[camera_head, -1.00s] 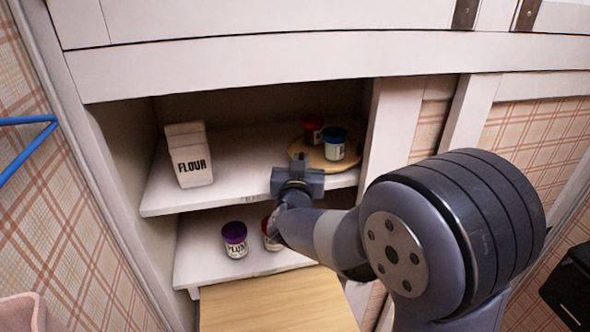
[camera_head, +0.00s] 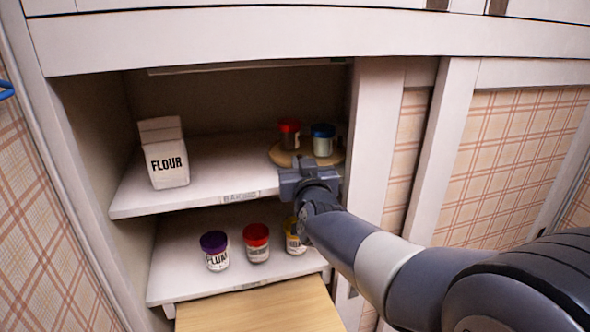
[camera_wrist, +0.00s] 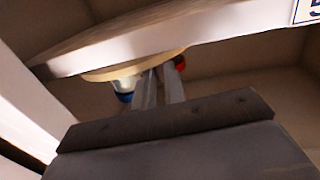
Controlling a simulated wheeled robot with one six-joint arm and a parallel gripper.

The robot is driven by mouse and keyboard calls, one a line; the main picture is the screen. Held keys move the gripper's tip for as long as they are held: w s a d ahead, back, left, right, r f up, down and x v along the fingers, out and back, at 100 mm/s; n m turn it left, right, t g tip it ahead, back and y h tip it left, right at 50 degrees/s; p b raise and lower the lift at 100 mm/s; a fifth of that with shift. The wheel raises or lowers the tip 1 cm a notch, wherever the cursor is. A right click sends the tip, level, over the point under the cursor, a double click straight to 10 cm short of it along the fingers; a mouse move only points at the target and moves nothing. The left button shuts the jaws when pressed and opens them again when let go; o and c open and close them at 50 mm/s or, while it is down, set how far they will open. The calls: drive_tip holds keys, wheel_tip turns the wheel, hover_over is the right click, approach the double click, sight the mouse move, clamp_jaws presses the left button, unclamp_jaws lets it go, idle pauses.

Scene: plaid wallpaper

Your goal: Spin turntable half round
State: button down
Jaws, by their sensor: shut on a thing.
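The turntable (camera_head: 279,155) is a round wooden disc at the right end of the upper shelf. A red-lidded jar (camera_head: 289,134) stands on its left part and a blue-lidded jar (camera_head: 323,139) on its right part. My gripper (camera_head: 304,163) is at the turntable's front edge and hides part of it. In the wrist view, which looks upside down, my gripper's fingers (camera_wrist: 159,85) are close together, shut on the turntable rim (camera_wrist: 105,73). The blue-lidded jar (camera_wrist: 125,88) and the red lid (camera_wrist: 180,62) show beside the fingers.
A flour package (camera_head: 165,155) stands at the left of the upper shelf (camera_head: 215,165). A cabinet post (camera_head: 370,140) is close on the right. The upper shelf's middle is clear.

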drive_tip(key=shift+d+r, duration=0.2)
drive_tip(key=shift+d, duration=0.15)
idle(0.3)
drive_tip(key=c, duration=1.7)
unclamp_jaws()
drive_tip(key=shift+w, duration=0.15)
drive_tip(key=shift+c, duration=0.2)
drive_tip(key=shift+o, duration=1.3)
drive_tip(key=shift+f, duration=0.1)
drive_tip(key=s, duration=1.1)
drive_tip(key=shift+d, duration=0.4)
drive_tip(key=shift+w, duration=0.15)
